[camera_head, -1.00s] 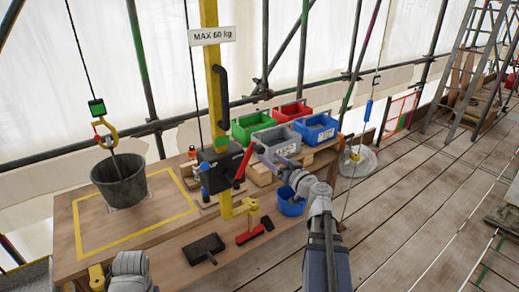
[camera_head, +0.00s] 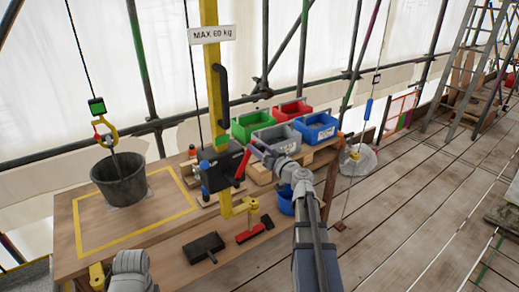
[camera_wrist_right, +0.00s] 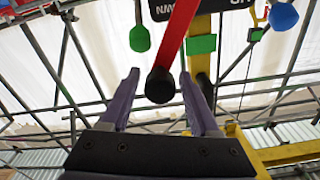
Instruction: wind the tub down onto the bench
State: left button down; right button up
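The dark grey tub (camera_head: 119,181) hangs upright from a yellow hook (camera_head: 107,133) on a taut cable over the bench (camera_head: 75,268), inside a yellow outline. I cannot tell whether its base touches the bench. A dark winch (camera_head: 220,165) sits on the yellow post (camera_head: 216,90), with a red crank (camera_head: 241,166). My right gripper (camera_head: 256,151) is at the crank's outer end. In the right wrist view its purple fingers stand apart, with the crank's black knob (camera_wrist_right: 160,85) between them and gaps visible on both sides. My left gripper is out of view; only part of that arm shows at the bottom.
Green (camera_head: 252,124), red (camera_head: 292,110), grey (camera_head: 277,138) and blue (camera_head: 316,127) bins stand behind the winch. A blue bucket (camera_head: 286,203) is partly hidden by my right arm. A black tool (camera_head: 203,248) and red tool (camera_head: 252,233) lie at the bench front.

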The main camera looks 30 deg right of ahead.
grip_shut()
dwell(1.1)
